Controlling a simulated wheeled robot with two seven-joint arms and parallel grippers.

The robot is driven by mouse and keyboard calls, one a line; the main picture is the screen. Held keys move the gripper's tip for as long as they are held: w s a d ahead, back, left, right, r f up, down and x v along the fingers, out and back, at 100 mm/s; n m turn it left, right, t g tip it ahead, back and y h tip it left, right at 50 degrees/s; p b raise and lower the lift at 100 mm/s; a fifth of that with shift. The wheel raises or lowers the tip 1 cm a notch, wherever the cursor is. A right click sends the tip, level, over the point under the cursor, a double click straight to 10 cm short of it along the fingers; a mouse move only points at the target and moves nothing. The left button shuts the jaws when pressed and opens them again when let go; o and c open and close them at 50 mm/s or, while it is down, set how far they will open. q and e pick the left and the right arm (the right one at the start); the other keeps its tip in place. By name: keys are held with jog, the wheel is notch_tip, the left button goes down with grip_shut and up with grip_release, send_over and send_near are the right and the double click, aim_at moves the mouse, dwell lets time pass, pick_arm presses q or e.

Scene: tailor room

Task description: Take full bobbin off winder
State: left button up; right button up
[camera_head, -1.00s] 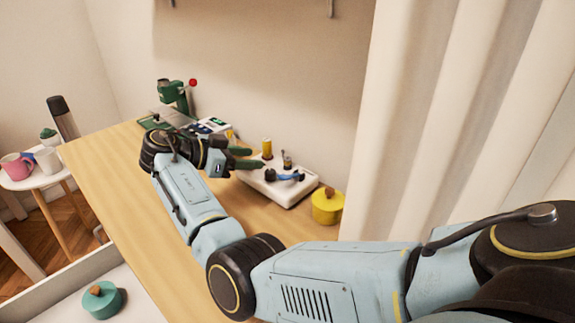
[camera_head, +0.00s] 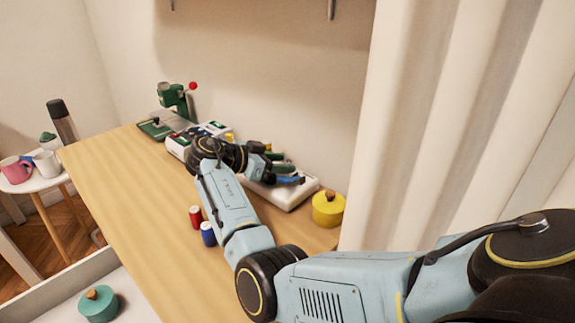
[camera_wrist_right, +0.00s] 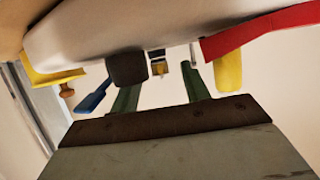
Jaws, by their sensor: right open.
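The bobbin winder (camera_head: 300,192) is a white base on the table near the wall, with a blue lever (camera_head: 291,180). My right gripper (camera_head: 287,163) is over it, hiding most of its top in the head view. In the right wrist view, the two green fingers (camera_wrist_right: 160,82) are apart. A small brownish bobbin-like part (camera_wrist_right: 158,68) shows in the gap between them, farther off; I cannot tell whether it lies between the fingertips. The blue lever (camera_wrist_right: 92,98) is left of the fingers, and a yellow spool (camera_wrist_right: 228,70) is to their right. My left gripper is out of view.
A yellow lidded pot (camera_head: 328,209) stands close right of the winder. Red (camera_head: 196,217) and blue (camera_head: 208,234) spools stand beside my forearm. A green machine (camera_head: 175,100) is at the back left. The table's left part (camera_head: 120,180) is clear.

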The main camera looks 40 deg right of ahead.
grip_shut()
jog(key=shift+r, duration=0.1)
